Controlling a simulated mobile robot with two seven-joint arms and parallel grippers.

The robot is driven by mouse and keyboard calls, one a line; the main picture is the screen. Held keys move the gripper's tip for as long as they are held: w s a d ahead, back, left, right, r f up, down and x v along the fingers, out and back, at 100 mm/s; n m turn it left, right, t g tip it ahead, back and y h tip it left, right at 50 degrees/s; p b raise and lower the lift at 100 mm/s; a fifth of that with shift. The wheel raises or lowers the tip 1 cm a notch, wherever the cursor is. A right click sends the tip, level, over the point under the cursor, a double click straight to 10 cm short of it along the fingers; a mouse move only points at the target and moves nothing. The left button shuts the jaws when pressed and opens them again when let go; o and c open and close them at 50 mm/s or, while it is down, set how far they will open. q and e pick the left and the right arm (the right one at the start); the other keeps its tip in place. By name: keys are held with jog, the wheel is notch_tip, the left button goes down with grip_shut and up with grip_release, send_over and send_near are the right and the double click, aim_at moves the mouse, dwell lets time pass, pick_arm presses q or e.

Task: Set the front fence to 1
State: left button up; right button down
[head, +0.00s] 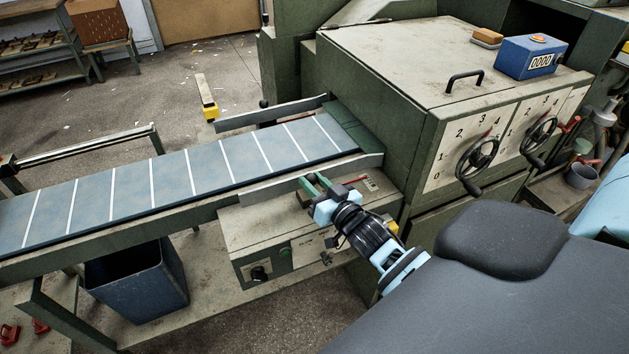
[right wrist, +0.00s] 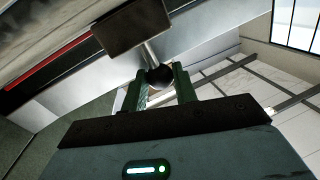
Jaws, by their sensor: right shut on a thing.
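The front fence (head: 290,184) is the grey metal rail along the near side of the blue belt (head: 150,185). My right gripper (head: 318,184) is at this fence, above the grey control box (head: 300,232). In the right wrist view its green fingers (right wrist: 160,88) are shut on a black ball knob (right wrist: 160,76). The knob sits on a short metal stem under a dark block (right wrist: 131,27). A red strip (right wrist: 48,63) runs beside the block. A small scale plate (head: 371,183) lies right of the gripper; its marks are too small to read. My left gripper is out of view.
The far fence (head: 270,114) lines the belt's other side. The machine housing (head: 400,60) stands right, with two handwheels (head: 478,157) on numbered dials and a blue counter (head: 531,57) on top. A blue bin (head: 137,285) stands below the belt.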

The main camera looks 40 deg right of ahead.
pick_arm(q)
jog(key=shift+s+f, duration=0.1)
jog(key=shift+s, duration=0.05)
pick_arm(e)
jog(key=c, duration=1.4)
grip_release()
jog(key=shift+s, duration=0.1)
jog(key=shift+s+a, duration=0.15)
jog(key=shift+s, duration=3.7)
